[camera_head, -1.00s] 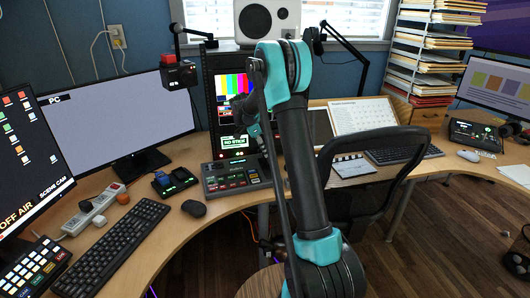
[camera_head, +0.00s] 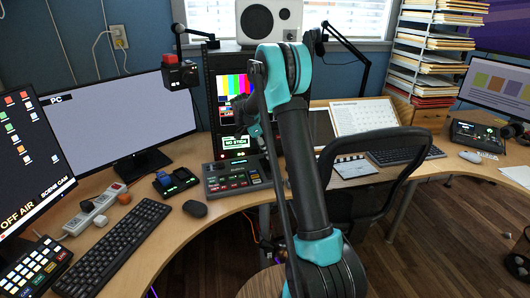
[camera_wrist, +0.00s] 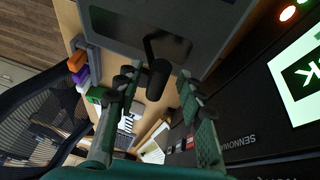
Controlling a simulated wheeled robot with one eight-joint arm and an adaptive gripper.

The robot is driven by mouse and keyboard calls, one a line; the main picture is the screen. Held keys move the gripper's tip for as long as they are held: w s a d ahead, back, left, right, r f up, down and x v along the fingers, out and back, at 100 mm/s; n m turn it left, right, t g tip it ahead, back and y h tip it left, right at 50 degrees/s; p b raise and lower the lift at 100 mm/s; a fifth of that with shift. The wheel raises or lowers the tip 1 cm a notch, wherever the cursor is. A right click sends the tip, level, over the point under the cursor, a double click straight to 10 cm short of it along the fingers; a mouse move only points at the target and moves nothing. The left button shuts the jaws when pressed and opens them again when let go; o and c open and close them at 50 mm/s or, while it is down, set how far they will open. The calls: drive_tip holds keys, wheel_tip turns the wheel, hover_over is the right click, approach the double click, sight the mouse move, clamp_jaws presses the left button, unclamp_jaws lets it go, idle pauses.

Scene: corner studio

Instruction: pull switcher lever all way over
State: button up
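The switcher (camera_head: 233,182) is a grey panel with rows of lit buttons, on the desk left of my arm in the head view. In the wrist view a grey panel face (camera_wrist: 225,22), which looks like the switcher, fills the top. A black lever with a bent bar and round handle (camera_wrist: 160,78) stands out from it. My gripper (camera_wrist: 158,105) is open, with one green finger on each side below the handle. The handle's end lies near the gap between the fingertips; I cannot tell whether either finger touches it. In the head view my arm hides most of the gripper.
A rack (camera_head: 232,141) with a "NO STICK" screen stands just behind the switcher. A mouse (camera_head: 195,208) and keyboard (camera_head: 115,248) lie to the left. A black chair (camera_head: 372,190) stands at the right of my arm. Bare desk lies between mouse and switcher.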

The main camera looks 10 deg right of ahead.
drive_tip(key=v, duration=1.2)
drive_tip(key=shift+s, duration=0.1)
drive_tip(key=s+d+f+n+t+y, duration=0.1)
drive_tip(key=s+f+n, duration=0.3)
drive_tip(key=s, duration=0.9)
drive_tip(key=s+d+f+n+t+y, duration=0.1)
drive_tip(key=s+f+n, duration=0.3)
drive_tip(key=s, duration=0.9)
drive_tip(key=s+d+f+n+t+y, duration=0.1)
drive_tip(key=s+f+n+t+y, duration=0.1)
drive_tip(key=s+n, duration=0.6)
drive_tip(key=s+f+t, duration=0.1)
drive_tip(key=s+f, duration=0.1)
drive_tip(key=s, duration=0.4)
drive_tip(key=shift+d+n+y, duration=0.25)
drive_tip(key=shift+n+y, duration=0.05)
drive_tip(key=shift+c, duration=0.3)
